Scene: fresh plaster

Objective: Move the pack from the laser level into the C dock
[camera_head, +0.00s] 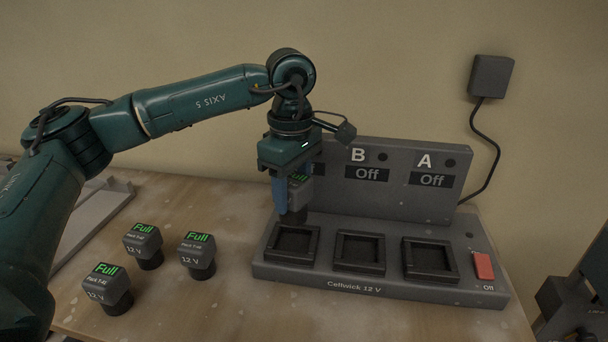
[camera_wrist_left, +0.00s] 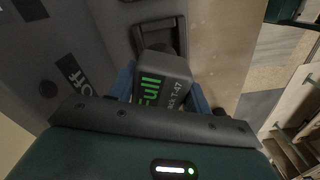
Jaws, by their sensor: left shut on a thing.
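My left gripper (camera_head: 291,190) is shut on a dark grey pack (camera_head: 298,192) with a green display. It holds the pack upright above the leftmost bay (camera_head: 292,261) of the charger, with a gap between them. In the left wrist view the pack (camera_wrist_left: 167,68) shows "Full" and "Pack T-47" between the blue fingers, with a bay's rim (camera_wrist_left: 180,32) beyond it. The leftmost bay looks empty; its letter on the back panel is hidden behind my gripper. I cannot clearly make out the laser level. My right gripper is not in view.
The charger (camera_head: 380,288) also has empty B (camera_head: 360,235) and A bays (camera_head: 430,239), both marked "Off", and a red switch (camera_head: 483,266). Several packs (camera_head: 143,242) marked "Full" stand on the bench at left. A grey tray (camera_head: 98,212) lies behind them. A dark object (camera_head: 572,303) stands at lower right.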

